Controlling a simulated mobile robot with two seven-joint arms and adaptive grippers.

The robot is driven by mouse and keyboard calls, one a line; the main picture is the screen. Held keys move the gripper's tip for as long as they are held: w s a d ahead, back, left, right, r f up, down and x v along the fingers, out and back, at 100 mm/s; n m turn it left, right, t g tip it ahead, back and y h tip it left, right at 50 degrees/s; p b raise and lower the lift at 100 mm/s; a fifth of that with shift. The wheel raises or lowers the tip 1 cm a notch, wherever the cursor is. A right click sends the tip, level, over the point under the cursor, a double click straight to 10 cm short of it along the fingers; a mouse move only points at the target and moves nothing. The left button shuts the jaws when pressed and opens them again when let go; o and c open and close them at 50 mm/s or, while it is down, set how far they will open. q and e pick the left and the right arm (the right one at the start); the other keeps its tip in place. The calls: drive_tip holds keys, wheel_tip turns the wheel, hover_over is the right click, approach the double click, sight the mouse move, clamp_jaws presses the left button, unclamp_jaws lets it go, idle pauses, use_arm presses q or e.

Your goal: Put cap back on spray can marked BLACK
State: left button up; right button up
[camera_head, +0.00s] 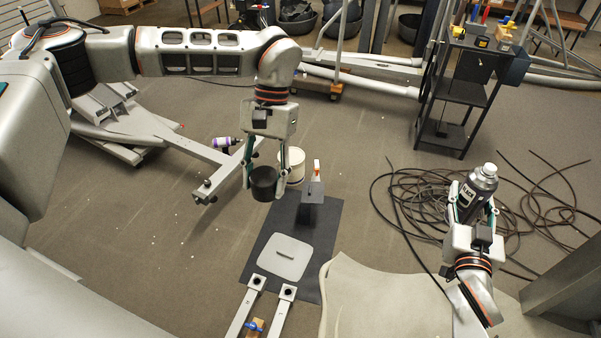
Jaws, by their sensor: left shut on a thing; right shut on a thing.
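My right gripper (473,212) is shut on the silver spray can (483,180), which has a dark label with lettering too small to read fully. The can is tilted slightly, with its nozzle end upward and bare of a cap. My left gripper (266,185) points down and is shut on a black cylindrical cap (264,183). The cap is held in the air left of the middle of the view, well apart from the can. The fingers partly hide the cap's sides.
A dark mat (263,258) with a grey plate (283,257) lies on the floor below. A white bucket (291,166) stands behind the cap. Coiled dark cable (420,195) spreads around the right gripper. A black cart (462,88) stands at the back right.

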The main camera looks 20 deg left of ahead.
use_arm(q)
drive_tip(key=w+d+r+n+h, duration=0.2)
drive_tip(key=w+d+r+n, duration=0.1)
drive_tip(key=w+d+n, duration=0.6)
wheel_tip(320, 180, up, 11)
drive_tip(key=n+t+h, duration=0.1)
drive_tip(key=n+t, duration=0.6)
drive_tip(key=n, duration=1.1)
hover_over(493, 166)
drive_tip(key=shift+a+r, duration=0.1)
drive_tip(key=shift+a, duration=0.05)
drive_tip(key=shift+t, duration=0.3)
drive_tip(key=shift+f, duration=0.2)
drive_tip(key=shift+f, duration=2.85)
drive_tip(key=shift+f, duration=0.7)
